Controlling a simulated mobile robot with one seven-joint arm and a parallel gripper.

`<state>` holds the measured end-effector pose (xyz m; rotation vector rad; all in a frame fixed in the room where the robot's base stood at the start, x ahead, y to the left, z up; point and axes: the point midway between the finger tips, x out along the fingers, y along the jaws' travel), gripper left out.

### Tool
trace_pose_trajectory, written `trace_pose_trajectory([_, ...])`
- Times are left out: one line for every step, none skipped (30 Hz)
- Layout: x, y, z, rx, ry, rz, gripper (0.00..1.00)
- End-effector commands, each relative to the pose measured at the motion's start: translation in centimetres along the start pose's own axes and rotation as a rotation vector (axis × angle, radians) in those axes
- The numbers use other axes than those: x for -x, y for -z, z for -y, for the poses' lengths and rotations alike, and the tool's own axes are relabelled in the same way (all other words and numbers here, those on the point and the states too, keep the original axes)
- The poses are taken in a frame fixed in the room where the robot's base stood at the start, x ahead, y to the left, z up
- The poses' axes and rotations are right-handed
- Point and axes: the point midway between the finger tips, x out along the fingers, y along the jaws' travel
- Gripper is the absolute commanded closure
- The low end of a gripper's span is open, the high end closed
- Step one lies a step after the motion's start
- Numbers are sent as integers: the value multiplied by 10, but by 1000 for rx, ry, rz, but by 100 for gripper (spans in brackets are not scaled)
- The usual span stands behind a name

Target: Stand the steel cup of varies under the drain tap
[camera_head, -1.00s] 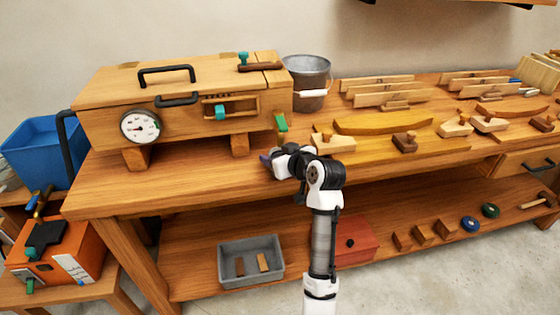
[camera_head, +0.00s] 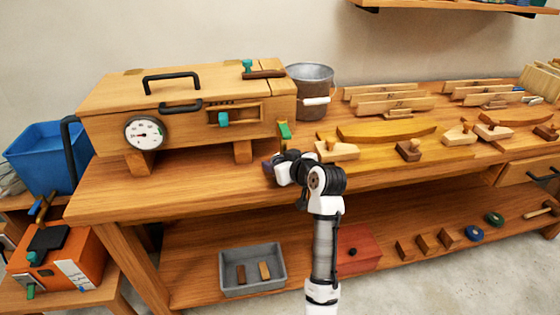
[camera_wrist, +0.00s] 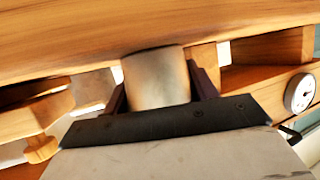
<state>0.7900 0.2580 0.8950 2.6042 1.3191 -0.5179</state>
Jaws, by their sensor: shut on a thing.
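The steel cup (camera_wrist: 157,80) is a dull grey metal cylinder between my fingers in the wrist view. My gripper (camera_wrist: 160,92) is shut on it, a dark finger on either side. In the head view my gripper (camera_head: 270,168) is over the front part of the bench, just in front of and below the right end of the wooden steam box (camera_head: 190,125). The cup cannot be made out there. A green lever (camera_head: 285,130) at the box's lower right end looks like the drain tap; it is close above and behind my gripper. Its spout is not clear.
A metal bucket (camera_head: 311,92) stands behind, right of the box. Planes and a curved yellow wood piece (camera_head: 386,129) lie to the right. The bench top (camera_head: 190,180) in front of the box is clear. A grey tray (camera_head: 252,288) sits on the lower shelf.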

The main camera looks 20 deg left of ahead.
Motion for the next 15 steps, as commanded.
trace_pose_trajectory([-1, -2, 0, 0, 0, 0, 66])
trace_pose_trajectory([0, -1, 0, 0, 0, 0, 40])
trace_pose_trajectory([0, -1, 0, 0, 0, 0, 35])
trace_pose_trajectory([0, -1, 0, 0, 0, 0, 31])
trace_pose_trajectory([0, -1, 0, 0, 0, 0, 27])
trace_pose_trajectory([0, -1, 0, 0, 0, 0, 22])
trace_pose_trajectory([0, -1, 0, 0, 0, 0, 18])
trace_pose_trajectory([0, -1, 0, 0, 0, 0, 17])
trace_pose_trajectory([0, -1, 0, 0, 0, 0, 17])
trace_pose_trajectory([0, -1, 0, 0, 0, 0, 17])
trace_pose_trajectory([0, -1, 0, 0, 0, 0, 17])
trace_pose_trajectory([0, -1, 0, 0, 0, 0, 17])
trace_pose_trajectory([0, -1, 0, 0, 0, 0, 17])
trace_pose_trajectory([0, -1, 0, 0, 0, 1, 17])
trace_pose_trajectory([0, -1, 0, 0, 0, 1, 17])
